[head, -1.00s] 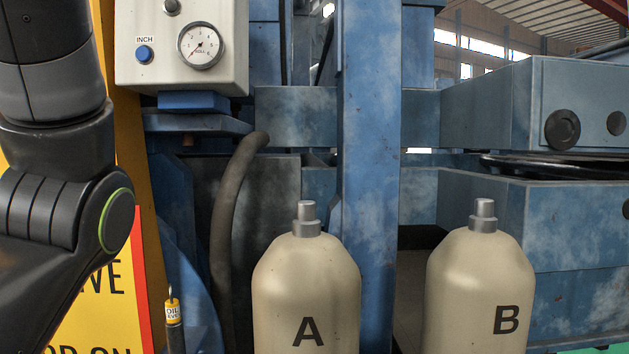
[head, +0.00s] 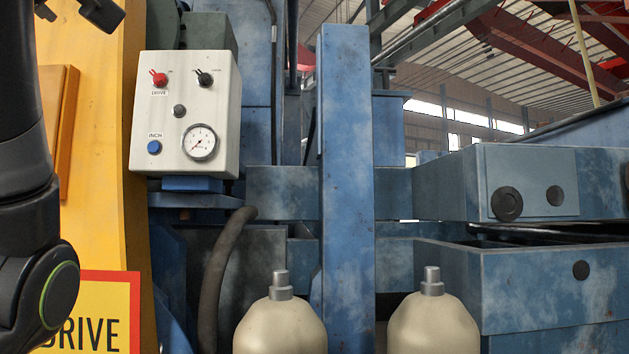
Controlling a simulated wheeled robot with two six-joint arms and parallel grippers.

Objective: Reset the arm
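My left arm (head: 25,200) stands along the left edge, with its dark links and a green-ringed joint (head: 60,293) low in the picture. A dark end part (head: 102,12) shows at the top left, cut by the top edge. It may belong to my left gripper, but its fingers cannot be made out. Nothing is seen held there. My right arm and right gripper are out of view.
A control box (head: 187,112) has a red switch, a black switch, a blue INCH button and a gauge. Two cream bottles (head: 280,328) (head: 433,325) stand below. A blue post (head: 347,190), blue machine (head: 560,290) and yellow panel (head: 95,140) surround them.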

